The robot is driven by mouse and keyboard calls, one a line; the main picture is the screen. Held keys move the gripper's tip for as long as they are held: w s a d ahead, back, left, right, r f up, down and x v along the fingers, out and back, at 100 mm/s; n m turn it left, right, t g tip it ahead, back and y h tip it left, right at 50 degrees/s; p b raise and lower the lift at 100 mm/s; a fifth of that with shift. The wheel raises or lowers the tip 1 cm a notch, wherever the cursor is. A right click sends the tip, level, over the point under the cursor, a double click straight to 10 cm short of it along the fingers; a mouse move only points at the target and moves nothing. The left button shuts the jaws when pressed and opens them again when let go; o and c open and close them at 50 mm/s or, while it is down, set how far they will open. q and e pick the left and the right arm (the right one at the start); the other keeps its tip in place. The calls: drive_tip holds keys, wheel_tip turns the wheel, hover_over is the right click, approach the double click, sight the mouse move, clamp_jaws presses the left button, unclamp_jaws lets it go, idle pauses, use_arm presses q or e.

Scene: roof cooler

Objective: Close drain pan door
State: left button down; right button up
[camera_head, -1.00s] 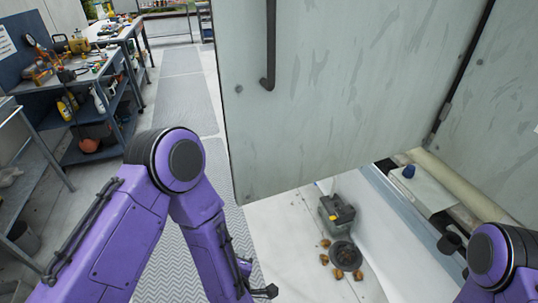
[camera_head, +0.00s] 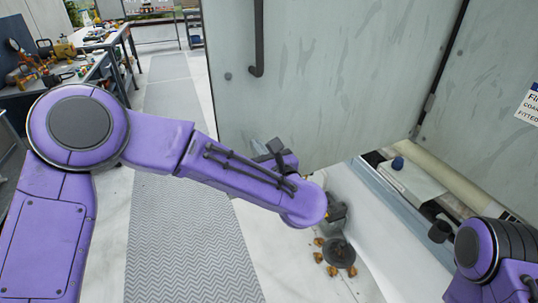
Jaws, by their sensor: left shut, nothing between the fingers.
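The drain pan door (camera_head: 340,70) is a large pale grey-green scuffed panel with a dark vertical handle (camera_head: 258,40). It stands open, its hinge side at the dark seam on the right. My left arm reaches across from the left. My left gripper (camera_head: 274,150) shows as small dark fingers, partly hidden behind the purple wrist, beside the door's lower edge. It is shut and empty; I cannot tell whether it touches the door. Only part of my right arm shows at the lower right, and its gripper is out of view.
A cluttered workbench (camera_head: 100,45) stands at the back left. A grey walkway mat (camera_head: 180,240) runs through clear floor.

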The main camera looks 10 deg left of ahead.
use_arm(q)
drive_tip(key=shift+x, duration=1.35)
drive_tip(key=shift+a, duration=0.1)
